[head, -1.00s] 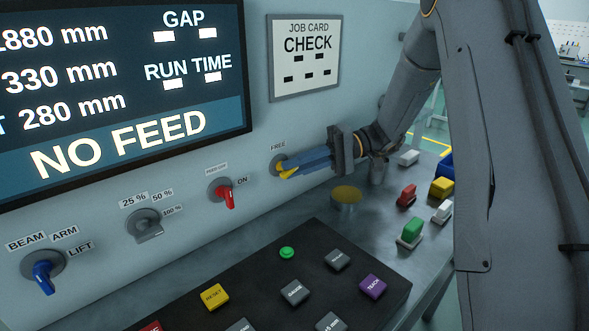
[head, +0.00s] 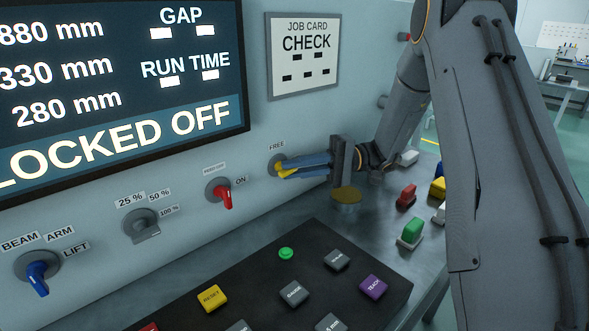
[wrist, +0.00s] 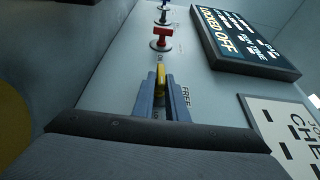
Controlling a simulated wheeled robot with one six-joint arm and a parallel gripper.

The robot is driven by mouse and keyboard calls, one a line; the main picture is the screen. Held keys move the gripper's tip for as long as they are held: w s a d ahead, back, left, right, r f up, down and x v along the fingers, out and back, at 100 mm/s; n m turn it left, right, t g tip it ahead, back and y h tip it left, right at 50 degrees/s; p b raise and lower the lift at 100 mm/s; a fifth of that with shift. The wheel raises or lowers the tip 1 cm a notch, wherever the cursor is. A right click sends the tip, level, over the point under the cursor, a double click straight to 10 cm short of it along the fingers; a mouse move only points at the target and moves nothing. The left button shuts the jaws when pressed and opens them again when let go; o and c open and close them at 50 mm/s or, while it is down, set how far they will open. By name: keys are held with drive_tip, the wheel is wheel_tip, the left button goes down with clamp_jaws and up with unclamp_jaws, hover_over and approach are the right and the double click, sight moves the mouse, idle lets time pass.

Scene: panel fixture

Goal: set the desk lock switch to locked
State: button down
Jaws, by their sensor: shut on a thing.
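The lock switch (head: 285,172) has a yellow handle on a round grey base on the sloping panel, with a FREE label above it in the head view. My gripper (head: 290,166), with blue fingers, is shut on the yellow handle. In the wrist view the yellow handle (wrist: 160,78) stands between the two fingers, with FREE to their right and another label partly hidden between them. The display (head: 120,140) reads LOCKED OFF in its bottom band. The fingers hide part of the switch base.
A red switch (head: 226,196), a grey selector (head: 143,226) and a blue switch (head: 38,275) line the panel to the left. A dark button box (head: 320,270) lies in front. Red and green blocks stand on the desk to the right.

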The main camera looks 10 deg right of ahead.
drive_tip(key=shift+s+f, duration=0.15)
drive_tip(key=c, duration=1.8)
unclamp_jaws()
drive_tip(key=shift+a, duration=0.1)
drive_tip(key=shift+c, duration=0.2)
drive_tip(key=shift+d, duration=0.25)
drive_tip(key=w+d+b, duration=0.1)
drive_tip(key=d, duration=0.6)
drive_tip(key=shift+w+d, duration=0.15)
drive_tip(key=shift+w, duration=0.15)
